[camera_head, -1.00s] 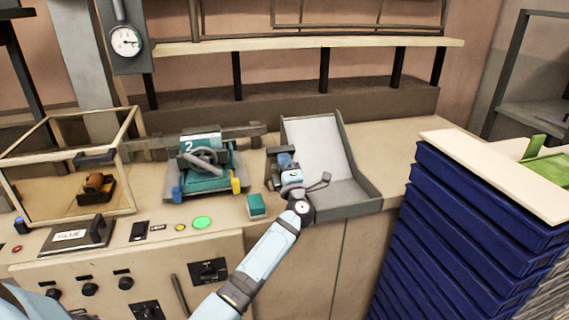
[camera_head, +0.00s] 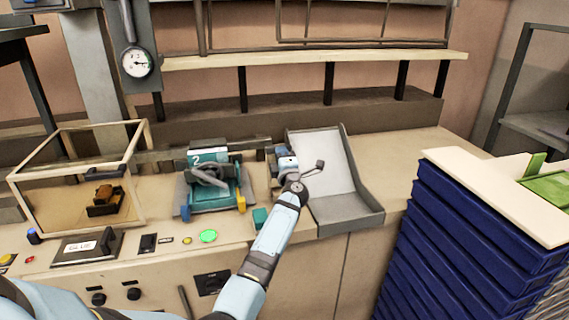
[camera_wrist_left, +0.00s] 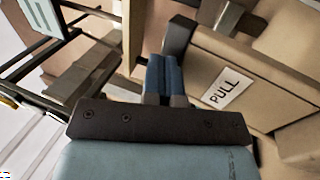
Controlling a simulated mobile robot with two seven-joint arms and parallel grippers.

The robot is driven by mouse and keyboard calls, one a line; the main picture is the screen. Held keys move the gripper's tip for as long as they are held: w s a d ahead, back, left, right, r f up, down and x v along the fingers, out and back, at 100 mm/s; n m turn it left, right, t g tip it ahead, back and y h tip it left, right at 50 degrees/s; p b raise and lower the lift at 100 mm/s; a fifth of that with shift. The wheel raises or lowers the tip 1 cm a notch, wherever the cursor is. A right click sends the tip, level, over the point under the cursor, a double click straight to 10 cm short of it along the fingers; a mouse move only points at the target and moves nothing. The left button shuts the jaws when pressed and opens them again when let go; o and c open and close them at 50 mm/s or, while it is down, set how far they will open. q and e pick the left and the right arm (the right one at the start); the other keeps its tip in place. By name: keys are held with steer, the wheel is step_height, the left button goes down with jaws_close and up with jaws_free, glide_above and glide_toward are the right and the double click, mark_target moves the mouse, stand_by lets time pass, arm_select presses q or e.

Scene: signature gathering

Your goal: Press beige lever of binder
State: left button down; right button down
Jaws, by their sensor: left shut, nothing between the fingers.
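The teal binder machine (camera_head: 210,198), marked "2", stands on the counter with a grey handle, yellow and blue feet. My left gripper (camera_head: 285,158) is right of it, in front of the grey sloped tray, above the counter. In the left wrist view the two blue fingers (camera_wrist_left: 164,72) are shut together with nothing between them. A beige part (camera_wrist_left: 255,88) with a "PULL" label lies just right of the fingers; I cannot tell whether they touch. I cannot clearly pick out the beige lever in the head view. My right gripper is not in view.
The grey sloped tray (camera_head: 352,212) stands close to my left wrist. A glass case (camera_head: 60,207), a glue pad (camera_head: 88,246) and a green button (camera_head: 208,236) are on the left. A stack of blue trays (camera_head: 480,235) stands at the right. The counter behind it is clear.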

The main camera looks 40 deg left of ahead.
arm_select(q)
steer(key=shift+w+a+f+b, duration=0.15)
steer(key=shift+w+a+b, duration=0.55)
steer(key=shift+w+a, duration=0.4)
steer(key=shift+w+a+f+b, duration=0.1)
steer(key=shift+w+a+b, duration=0.3)
steer(key=shift+a, duration=0.3)
steer(key=shift+r, duration=0.2)
steer(key=shift+a+r, duration=0.1)
steer(key=shift+r, duration=0.15)
